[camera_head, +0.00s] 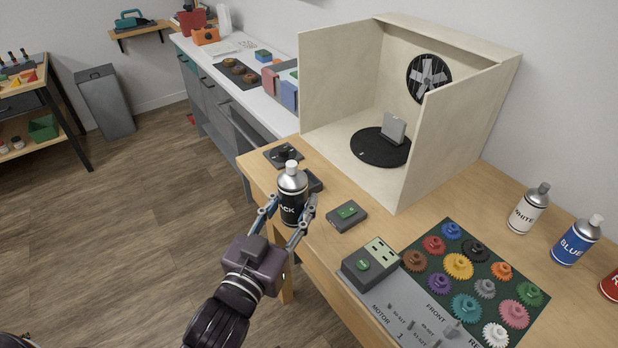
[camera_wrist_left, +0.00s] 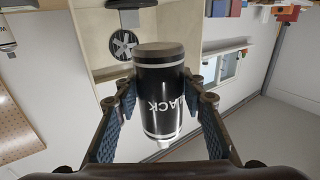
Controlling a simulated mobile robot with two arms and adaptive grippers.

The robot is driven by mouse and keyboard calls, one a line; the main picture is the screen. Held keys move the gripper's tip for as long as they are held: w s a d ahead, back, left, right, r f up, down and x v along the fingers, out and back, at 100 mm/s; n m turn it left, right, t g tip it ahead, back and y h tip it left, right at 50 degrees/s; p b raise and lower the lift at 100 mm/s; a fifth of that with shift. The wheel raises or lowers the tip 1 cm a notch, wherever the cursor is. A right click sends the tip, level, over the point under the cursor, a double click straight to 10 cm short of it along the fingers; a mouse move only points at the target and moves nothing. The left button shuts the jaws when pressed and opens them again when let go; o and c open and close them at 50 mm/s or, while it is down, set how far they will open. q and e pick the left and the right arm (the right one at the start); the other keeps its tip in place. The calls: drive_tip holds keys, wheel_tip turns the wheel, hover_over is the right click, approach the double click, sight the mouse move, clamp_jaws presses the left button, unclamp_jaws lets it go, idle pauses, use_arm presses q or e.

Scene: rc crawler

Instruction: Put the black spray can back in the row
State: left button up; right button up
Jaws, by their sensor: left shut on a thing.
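The black spray can (camera_head: 291,200) has a silver top, a white cap and white lettering. My left gripper (camera_head: 289,212) is shut on it and holds it upright at the near left part of the wooden table. In the left wrist view the can (camera_wrist_left: 160,95) sits between the two fingers (camera_wrist_left: 158,112) and shows upside down. The row at the right of the table shows a white can (camera_head: 527,210), a blue can (camera_head: 577,241) and part of a red can (camera_head: 609,287). My right gripper is not in view.
A wooden spray booth (camera_head: 340,85) with a fan and a black turntable (camera_head: 368,150) stands at the back. A green mat with several coloured gears (camera_head: 458,266), a grey motor panel (camera_head: 380,292) and a small device (camera_head: 346,215) lie on the table (camera_head: 420,215).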

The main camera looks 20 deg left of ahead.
use_arm(q)
drive_tip(key=w+d+r+m+h, duration=0.1)
drive_tip(key=w+r, duration=0.1)
drive_tip(key=w, duration=0.3)
drive_tip(key=w+d+r+m+h, duration=0.1)
drive_tip(key=w+d+r+h, duration=0.1)
drive_tip(key=w, duration=0.3)
drive_tip(key=w+a+r+n+y, duration=0.1)
drive_tip(key=w+a+r, duration=0.5)
drive_tip(key=w+a, duration=0.1)
drive_tip(key=shift+x, duration=0.85)
drive_tip(key=shift+a, duration=0.2)
wheel_tip(320, 180, down, 20)
drive_tip(key=shift+r+b, duration=0.2)
drive_tip(key=shift+b, duration=0.5)
